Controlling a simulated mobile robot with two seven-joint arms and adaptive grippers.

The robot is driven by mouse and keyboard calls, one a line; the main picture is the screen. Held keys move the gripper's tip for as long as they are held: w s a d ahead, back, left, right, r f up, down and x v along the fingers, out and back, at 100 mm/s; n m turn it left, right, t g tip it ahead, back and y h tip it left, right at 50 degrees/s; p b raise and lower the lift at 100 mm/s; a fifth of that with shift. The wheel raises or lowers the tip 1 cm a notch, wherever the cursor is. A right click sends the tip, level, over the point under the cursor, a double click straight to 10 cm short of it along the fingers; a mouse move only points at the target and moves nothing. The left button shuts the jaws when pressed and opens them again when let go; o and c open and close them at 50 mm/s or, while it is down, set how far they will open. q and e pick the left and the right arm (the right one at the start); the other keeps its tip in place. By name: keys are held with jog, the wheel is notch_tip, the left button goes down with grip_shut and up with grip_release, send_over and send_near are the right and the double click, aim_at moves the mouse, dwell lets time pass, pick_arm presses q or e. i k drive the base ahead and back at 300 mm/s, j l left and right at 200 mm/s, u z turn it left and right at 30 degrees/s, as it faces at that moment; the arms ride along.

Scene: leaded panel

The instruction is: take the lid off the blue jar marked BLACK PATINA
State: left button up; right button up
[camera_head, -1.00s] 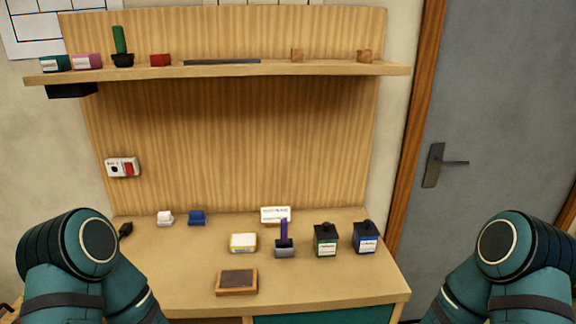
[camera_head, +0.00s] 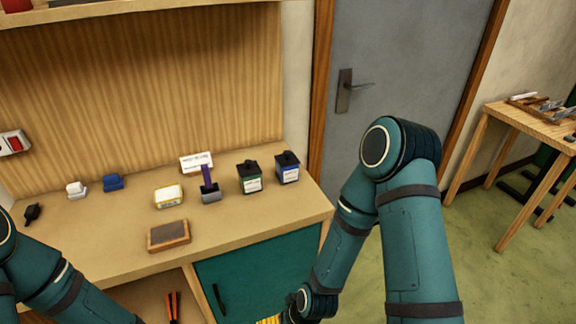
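The blue jar (camera_head: 288,172) stands upright near the right end of the workbench, with a white label on its front too small to read. Its black lid (camera_head: 287,158) is on top. A similar green jar (camera_head: 249,180) with a black lid stands just left of it. My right arm reaches down in front of the bench's right end, apart from the jars, and its gripper is not visible. My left arm shows at the lower left, and its gripper is out of view.
The bench (camera_head: 105,235) also holds a wood-framed block (camera_head: 169,236), a yellow-and-white box (camera_head: 168,197), a grey holder with a purple tool (camera_head: 209,190) and a white card (camera_head: 196,162). A door (camera_head: 405,70) is behind. A side table (camera_head: 540,122) stands at the right.

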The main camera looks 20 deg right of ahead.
aim_at(287, 160)
jog(key=l+u, duration=0.25)
jog(key=u, duration=0.2)
jog(key=l+u, duration=0.6)
jog(key=l, duration=0.25)
jog(key=k+l+u, duration=0.15)
jog(key=l, duration=0.8)
jog(key=k+l+u, duration=0.1)
jog(key=l, duration=0.35)
jog(key=k, duration=0.05)
